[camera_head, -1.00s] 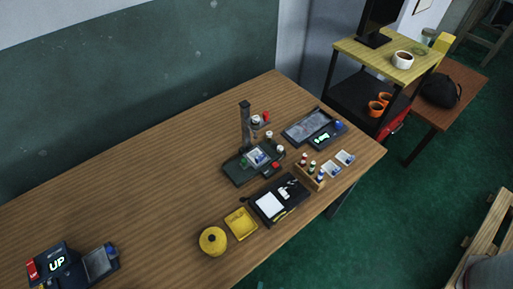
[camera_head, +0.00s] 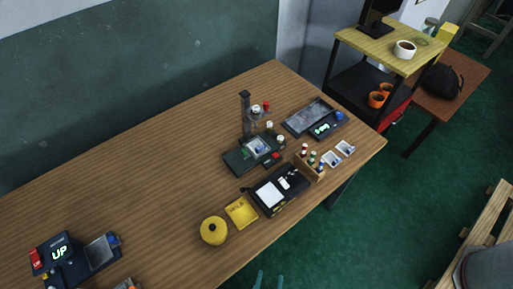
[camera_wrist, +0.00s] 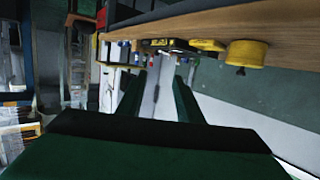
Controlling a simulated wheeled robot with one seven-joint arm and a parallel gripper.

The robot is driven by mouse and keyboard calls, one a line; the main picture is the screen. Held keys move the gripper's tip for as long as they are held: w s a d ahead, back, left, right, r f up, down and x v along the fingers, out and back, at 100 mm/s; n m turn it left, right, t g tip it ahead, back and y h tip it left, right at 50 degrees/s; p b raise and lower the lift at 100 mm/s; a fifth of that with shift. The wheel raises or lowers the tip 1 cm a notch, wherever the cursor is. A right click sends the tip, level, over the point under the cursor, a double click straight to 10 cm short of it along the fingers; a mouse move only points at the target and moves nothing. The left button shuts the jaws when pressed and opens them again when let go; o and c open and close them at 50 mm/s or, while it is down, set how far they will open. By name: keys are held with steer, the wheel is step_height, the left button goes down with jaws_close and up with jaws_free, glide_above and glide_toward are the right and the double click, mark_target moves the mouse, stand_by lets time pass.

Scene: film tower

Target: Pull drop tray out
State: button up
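A tower device with a dark upright column (camera_head: 246,118) and a flat dark base (camera_head: 236,162) stands on the wooden table; a small pale, blue-marked piece lies on the base. In front of it lies a black flat unit (camera_head: 290,202) with a white square. A yellow square tray (camera_head: 241,212) sits left of that unit. I cannot tell for sure which part is the drop tray. My gripper (camera_head: 270,279) shows only its fingertips at the bottom edge, off the table's front. In the wrist view its two dark green fingers (camera_wrist: 156,100) are apart and empty, below the table edge.
A yellow round pot (camera_head: 213,231) stands left of the tray and also shows in the wrist view (camera_wrist: 247,53). A bottle rack (camera_head: 310,163) and a flat grey tray device (camera_head: 308,117) are to the right. An "UP" display box (camera_head: 62,256) is far left. Floor in front is clear.

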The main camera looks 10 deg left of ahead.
mark_target(244, 153)
steer(key=shift+o, duration=0.3)
